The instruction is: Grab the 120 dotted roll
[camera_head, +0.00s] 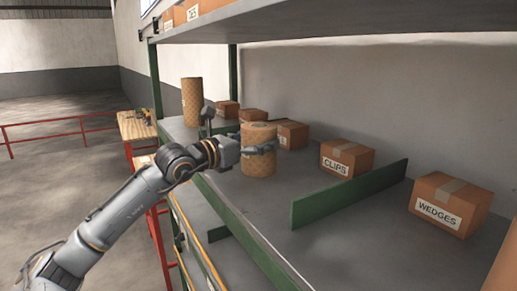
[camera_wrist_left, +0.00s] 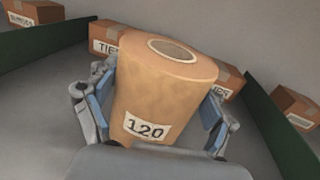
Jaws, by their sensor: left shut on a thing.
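The tan roll labelled 120 (camera_wrist_left: 165,85) stands upright between my fingers in the left wrist view, its label facing the camera and its hollow core showing on top. In the head view the same roll (camera_head: 257,165) shows a dotted surface, over the grey shelf. My left gripper (camera_head: 262,148) is shut on its sides; in the wrist view the gripper (camera_wrist_left: 157,112) has a blue-padded finger on each side of it. I cannot tell whether the roll's base touches the shelf. My right gripper is not in view.
A taller dotted roll (camera_head: 192,98) stands farther back on the shelf. Boxes marked CLIPS (camera_head: 347,158) and WEDGES (camera_head: 450,203) stand along the wall. A green divider (camera_head: 345,195) crosses the shelf to the right of the roll. An upper shelf (camera_head: 340,22) hangs above.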

